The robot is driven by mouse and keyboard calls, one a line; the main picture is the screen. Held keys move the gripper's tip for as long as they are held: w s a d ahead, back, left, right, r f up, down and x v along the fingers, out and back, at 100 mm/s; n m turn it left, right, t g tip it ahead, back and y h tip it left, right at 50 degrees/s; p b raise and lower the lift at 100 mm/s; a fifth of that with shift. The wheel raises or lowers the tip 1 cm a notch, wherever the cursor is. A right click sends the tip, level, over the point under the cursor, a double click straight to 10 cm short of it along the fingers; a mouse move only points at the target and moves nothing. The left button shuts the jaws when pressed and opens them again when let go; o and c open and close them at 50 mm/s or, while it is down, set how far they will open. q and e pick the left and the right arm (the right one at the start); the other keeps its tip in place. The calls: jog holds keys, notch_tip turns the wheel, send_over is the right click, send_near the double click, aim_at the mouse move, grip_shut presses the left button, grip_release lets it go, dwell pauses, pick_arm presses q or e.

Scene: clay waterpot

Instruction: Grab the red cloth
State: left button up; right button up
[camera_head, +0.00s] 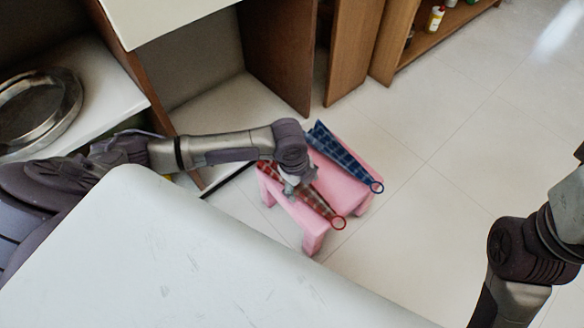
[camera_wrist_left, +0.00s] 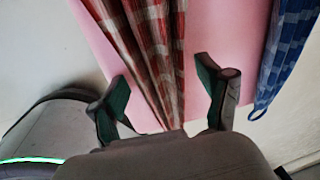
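The red checked cloth (camera_head: 315,199) lies on a pink stool (camera_head: 345,187) in the head view, with a red ring at its near end. My left gripper (camera_head: 298,186) is right above this cloth. In the left wrist view the red cloth (camera_wrist_left: 160,60) runs between the two spread fingers of my left gripper (camera_wrist_left: 168,95), with room on both sides. The fingers are open and do not close on it. Of my right arm only links show in the head view at the right; its gripper is out of view.
A blue checked cloth (camera_head: 343,155) with a blue ring lies beside the red one on the stool. Wooden shelves (camera_head: 290,50) stand behind. A metal pan (camera_head: 38,108) sits on a white surface at the left.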

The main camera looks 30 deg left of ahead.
pick_arm(q)
jog(key=c, duration=0.9)
jog(key=shift+o, duration=0.2)
